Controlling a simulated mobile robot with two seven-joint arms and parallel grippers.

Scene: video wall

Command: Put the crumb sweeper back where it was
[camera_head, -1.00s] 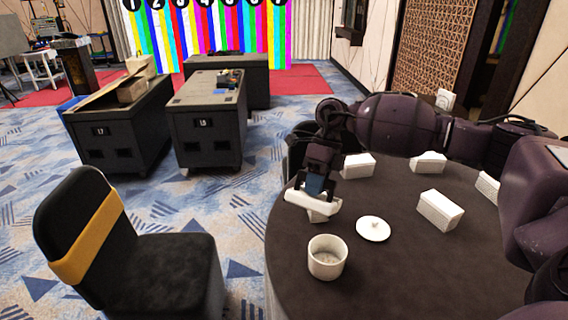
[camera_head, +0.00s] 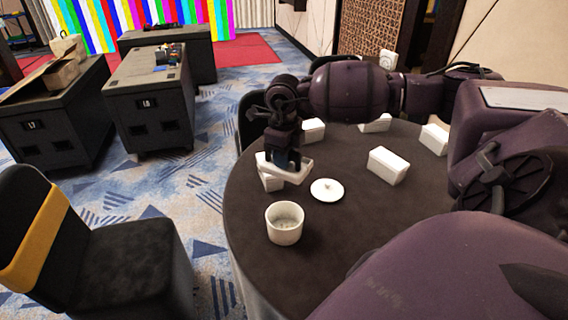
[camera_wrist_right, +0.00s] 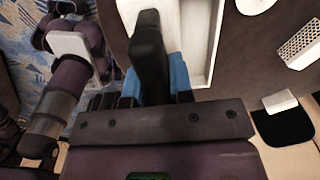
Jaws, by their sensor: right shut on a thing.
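My right gripper (camera_head: 285,163) is shut on a white, shallow, tray-like piece (camera_head: 296,172) with a raised rim, which I take to be the crumb sweeper. In the right wrist view the white piece (camera_wrist_right: 208,45) lies beyond the gripper (camera_wrist_right: 155,85), whose blue parts flank a black upright part. That black part hides some of the white piece. The sweeper is over the round dark table (camera_head: 330,250), behind the white pot. Whether it touches the tabletop, I cannot tell. My left gripper is in neither view.
An open white pot (camera_head: 285,222) and a white lid (camera_head: 327,190) are close in front of the gripper. Several white boxes, one nearby (camera_head: 388,165), stand toward the back and right. A black chair (camera_head: 110,260) is left of the table. The front tabletop is clear.

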